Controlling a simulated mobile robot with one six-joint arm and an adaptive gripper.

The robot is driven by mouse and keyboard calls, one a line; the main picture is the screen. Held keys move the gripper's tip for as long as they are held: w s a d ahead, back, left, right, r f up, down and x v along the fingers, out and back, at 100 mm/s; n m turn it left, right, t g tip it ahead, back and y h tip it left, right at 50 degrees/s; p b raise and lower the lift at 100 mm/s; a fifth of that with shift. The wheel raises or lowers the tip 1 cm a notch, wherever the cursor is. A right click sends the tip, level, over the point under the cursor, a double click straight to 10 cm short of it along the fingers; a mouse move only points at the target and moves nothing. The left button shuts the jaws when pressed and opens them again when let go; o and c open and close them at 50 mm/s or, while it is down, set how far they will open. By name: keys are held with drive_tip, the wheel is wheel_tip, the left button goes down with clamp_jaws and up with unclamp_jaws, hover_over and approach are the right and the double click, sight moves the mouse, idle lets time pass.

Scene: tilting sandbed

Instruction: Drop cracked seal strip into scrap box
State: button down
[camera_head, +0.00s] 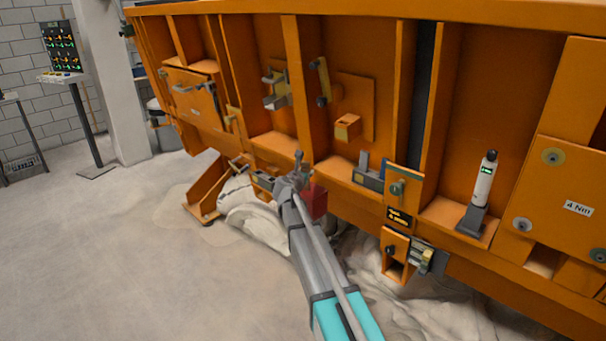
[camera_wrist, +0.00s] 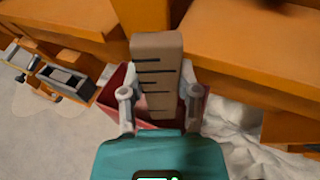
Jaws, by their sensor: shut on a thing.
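My gripper (camera_wrist: 162,105) is shut on a tan-brown seal strip (camera_wrist: 157,60) with several dark crack lines across it. The strip stands up between the two fingers in the wrist view. The red scrap box (camera_wrist: 112,97) shows behind and below the strip, partly hidden by the fingers and the strip. In the head view my arm reaches to the orange sandbed's lower edge, and the red box (camera_head: 317,202) shows just right of the arm's end. The strip and fingertips cannot be made out there.
The orange sandbed wall (camera_head: 262,70) with ribs and brackets rises behind the box. A white cylinder (camera_head: 484,180) stands on its ledge at right. A grey bracket (camera_wrist: 62,78) sits left of the box.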

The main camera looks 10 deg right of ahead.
drive_tip(key=shift+c, duration=1.7)
unclamp_jaws()
drive_tip(key=shift+r, duration=0.15)
drive_tip(key=shift+r+p, duration=0.4)
drive_tip(key=shift+p, duration=0.2)
drive_tip(key=shift+s+a+r, duration=0.1)
drive_tip(key=shift+s+r, duration=0.05)
drive_tip(key=shift+r, duration=0.05)
drive_tip(key=p+v, duration=0.2)
drive_tip(key=v, duration=0.9)
drive_tip(key=shift+s, duration=0.3)
drive_tip(key=shift+a+f, duration=0.1)
drive_tip(key=shift+a, duration=0.05)
